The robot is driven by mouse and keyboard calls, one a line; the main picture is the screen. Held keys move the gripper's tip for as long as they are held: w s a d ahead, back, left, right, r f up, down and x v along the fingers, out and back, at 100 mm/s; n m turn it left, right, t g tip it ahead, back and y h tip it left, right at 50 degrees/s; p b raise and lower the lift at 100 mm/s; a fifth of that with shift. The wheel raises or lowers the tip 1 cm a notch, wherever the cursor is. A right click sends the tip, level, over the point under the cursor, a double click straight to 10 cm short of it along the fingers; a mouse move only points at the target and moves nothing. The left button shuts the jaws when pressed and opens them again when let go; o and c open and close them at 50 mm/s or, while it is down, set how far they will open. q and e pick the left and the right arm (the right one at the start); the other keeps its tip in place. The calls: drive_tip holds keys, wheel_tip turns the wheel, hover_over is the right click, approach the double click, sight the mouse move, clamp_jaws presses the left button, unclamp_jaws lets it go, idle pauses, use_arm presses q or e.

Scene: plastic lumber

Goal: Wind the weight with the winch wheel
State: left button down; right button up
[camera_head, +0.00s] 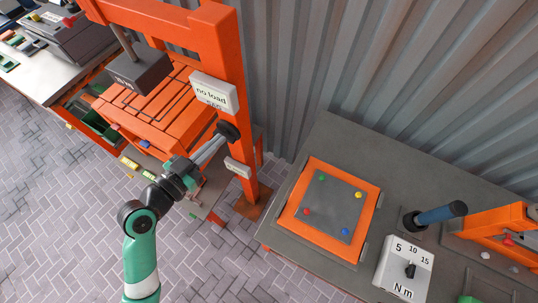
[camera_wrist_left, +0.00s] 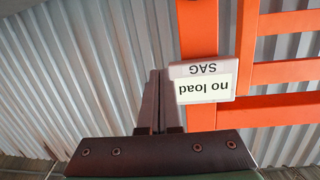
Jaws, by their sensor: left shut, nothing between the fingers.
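A dark block-shaped weight (camera_head: 138,68) hangs on a rod from the orange frame (camera_head: 222,45), above an orange slatted surface. A dark round part (camera_head: 229,130), which looks like the winch wheel, sits on the frame's post below the "no load SAG" sign (camera_head: 214,92). My left gripper (camera_head: 218,142) is shut and empty, its tips close to that round part; I cannot tell whether they touch. In the left wrist view the shut fingers (camera_wrist_left: 155,88) point up beside the sign (camera_wrist_left: 206,82), and no wheel shows there. My right gripper is not in view.
A grey bench (camera_head: 335,150) on the right holds an orange-framed panel (camera_head: 297,210) with coloured knobs, a torque dial box (camera_head: 404,268) and a blue-handled tool (camera_head: 440,214). A corrugated wall (camera_head: 350,70) stands behind. The brick floor (camera_head: 60,220) at left is open.

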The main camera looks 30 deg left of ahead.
use_arm(q)
wheel_tip(320, 180, down, 3)
drive_tip(key=s+n+g, duration=0.1)
drive_tip(key=s, duration=0.1)
drive_tip(key=n+y, duration=0.1)
drive_tip(key=y, duration=0.1)
approach(234, 133)
drive_tip(key=w+r, duration=0.3)
drive_tip(key=w, duration=0.1)
drive_tip(key=f, duration=0.1)
drive_tip(key=w+f+b, duration=0.1)
drive_tip(key=f, duration=0.1)
drive_tip(key=shift+a+f+b, duration=0.2)
drive_tip(key=shift+f+b, duration=0.1)
drive_tip(key=shift+f, duration=0.05)
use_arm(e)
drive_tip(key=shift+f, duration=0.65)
